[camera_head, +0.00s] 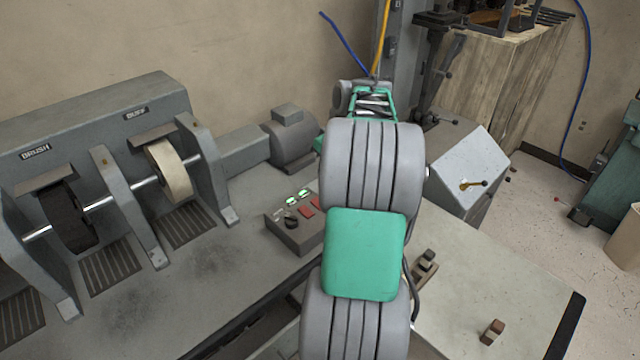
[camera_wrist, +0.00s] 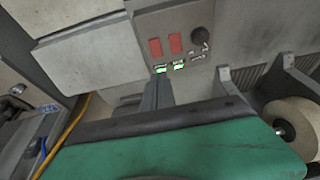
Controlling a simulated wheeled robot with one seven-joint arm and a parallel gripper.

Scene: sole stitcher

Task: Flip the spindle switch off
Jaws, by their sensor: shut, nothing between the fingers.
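A grey control box (camera_head: 297,232) sits on the bench, right of the brush and buff wheels. Its sloped face has two lit green indicators or switches (camera_head: 298,196), two red rectangular ones (camera_head: 308,207) and a dark round knob (camera_head: 291,222). The wrist view shows the same face, with the green lights (camera_wrist: 170,67), red rectangles (camera_wrist: 165,45) and knob (camera_wrist: 203,34). Small labels there are unreadable, so I cannot tell which control is the spindle switch. My gripper (camera_wrist: 159,90) is shut and empty, its tip close to the box's green-light side; contact is unclear. My arm hides it in the head view.
The brush wheel (camera_head: 68,218) and buff wheel (camera_head: 168,170) stand left on the grey machine. A motor (camera_head: 288,138) stands behind the box. A pale bench top (camera_head: 480,265) with small blocks lies right. A sloped panel with a lever (camera_head: 470,165) stands beyond.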

